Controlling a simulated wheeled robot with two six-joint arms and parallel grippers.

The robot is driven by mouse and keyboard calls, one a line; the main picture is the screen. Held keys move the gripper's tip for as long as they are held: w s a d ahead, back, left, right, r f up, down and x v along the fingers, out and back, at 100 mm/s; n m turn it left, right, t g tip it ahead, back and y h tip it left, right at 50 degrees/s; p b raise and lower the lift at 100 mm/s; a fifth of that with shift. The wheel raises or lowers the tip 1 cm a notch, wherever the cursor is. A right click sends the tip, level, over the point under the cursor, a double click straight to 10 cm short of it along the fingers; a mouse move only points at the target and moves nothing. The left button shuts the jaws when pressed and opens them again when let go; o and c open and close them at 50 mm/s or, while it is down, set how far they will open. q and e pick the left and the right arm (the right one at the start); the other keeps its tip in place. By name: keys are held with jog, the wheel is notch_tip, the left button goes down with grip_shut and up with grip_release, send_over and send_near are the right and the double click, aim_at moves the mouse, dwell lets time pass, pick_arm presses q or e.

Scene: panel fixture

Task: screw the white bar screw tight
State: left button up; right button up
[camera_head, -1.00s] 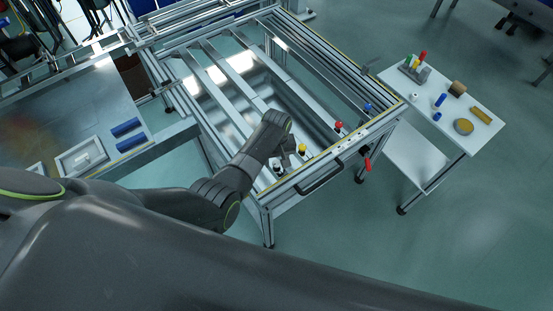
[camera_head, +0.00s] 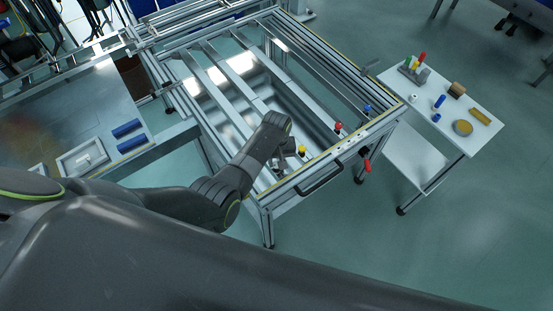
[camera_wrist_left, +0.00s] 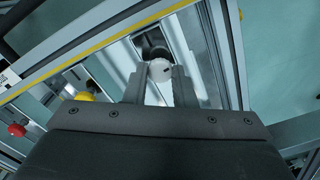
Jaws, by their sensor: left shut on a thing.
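The white bar screw (camera_wrist_left: 161,70) shows in the left wrist view as a round white head with a small dark mark. It sits between the two fingers of my left gripper (camera_wrist_left: 160,82), which is shut on it. In the head view my left gripper (camera_head: 281,164) reaches down to the front part of the aluminium panel frame (camera_head: 262,205). The wrist hides most of the screw there. A yellow knob (camera_head: 302,149) and a red knob (camera_head: 338,126) stand along the frame to the right. My right gripper is not in view.
A black handle (camera_head: 320,180) is on the front of the frame. A blue knob (camera_head: 368,107) sits near its right corner. A white side table (camera_head: 455,130) with small parts stands at the right. Open floor lies in front.

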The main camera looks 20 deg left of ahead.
pick_arm(q)
jog(key=m+p, duration=0.1)
jog(key=m, duration=0.2)
jog(key=shift+r+p, duration=0.1)
jog(key=shift+p, duration=0.2)
jog(key=m+p, duration=0.1)
jog(key=m, duration=0.4)
jog(key=m+p, duration=0.1)
jog(key=m, duration=0.3)
jog(key=m+p, duration=0.1)
jog(key=m, duration=0.9)
jog(key=shift+p, duration=0.35)
jog(key=m, duration=1.5)
jog(key=shift+p, duration=0.35)
jog(key=shift+m, duration=0.3)
